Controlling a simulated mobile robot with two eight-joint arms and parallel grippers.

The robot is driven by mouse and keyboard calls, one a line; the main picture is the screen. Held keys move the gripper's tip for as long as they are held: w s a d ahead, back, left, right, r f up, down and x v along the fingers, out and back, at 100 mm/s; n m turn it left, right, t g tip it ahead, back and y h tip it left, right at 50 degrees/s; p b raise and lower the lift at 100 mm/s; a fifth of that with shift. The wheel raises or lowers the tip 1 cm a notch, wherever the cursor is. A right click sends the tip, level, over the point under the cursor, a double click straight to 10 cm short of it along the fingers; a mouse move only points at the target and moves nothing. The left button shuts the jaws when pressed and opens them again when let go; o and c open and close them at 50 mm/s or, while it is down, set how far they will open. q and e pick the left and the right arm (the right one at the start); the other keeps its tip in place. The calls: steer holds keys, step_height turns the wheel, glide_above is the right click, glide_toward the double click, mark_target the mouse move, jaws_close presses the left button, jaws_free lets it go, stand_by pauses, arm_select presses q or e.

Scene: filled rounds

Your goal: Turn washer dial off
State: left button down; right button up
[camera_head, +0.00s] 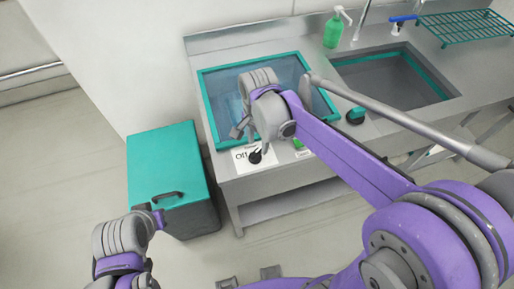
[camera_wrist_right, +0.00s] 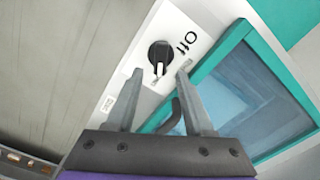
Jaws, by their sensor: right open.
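The washer dial (camera_head: 255,157) is a small black knob on the counter's front strip, beside a white label reading "Off". In the right wrist view the dial (camera_wrist_right: 159,53) has a white mark pointing toward my gripper, not at the "Off" text (camera_wrist_right: 188,42). The washer's teal-framed glass lid (camera_head: 209,98) is shut just behind it. My right gripper (camera_wrist_right: 159,72) is open, its fingertips apart on either side of the dial's near end; contact cannot be told. My left gripper (camera_head: 153,214) is at the lower left, away from the dial; its jaws are unclear.
A teal-topped box (camera_head: 165,160) with a black handle stands left of the counter. A sink (camera_head: 395,80), a green soap bottle (camera_head: 333,33) and a teal rack (camera_head: 465,27) are to the right. A green-topped knob (camera_head: 356,115) sits near the sink. Floor is open at left.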

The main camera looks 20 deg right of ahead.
mark_target(258, 150)
steer(key=shift+f, duration=1.75)
jaws_close()
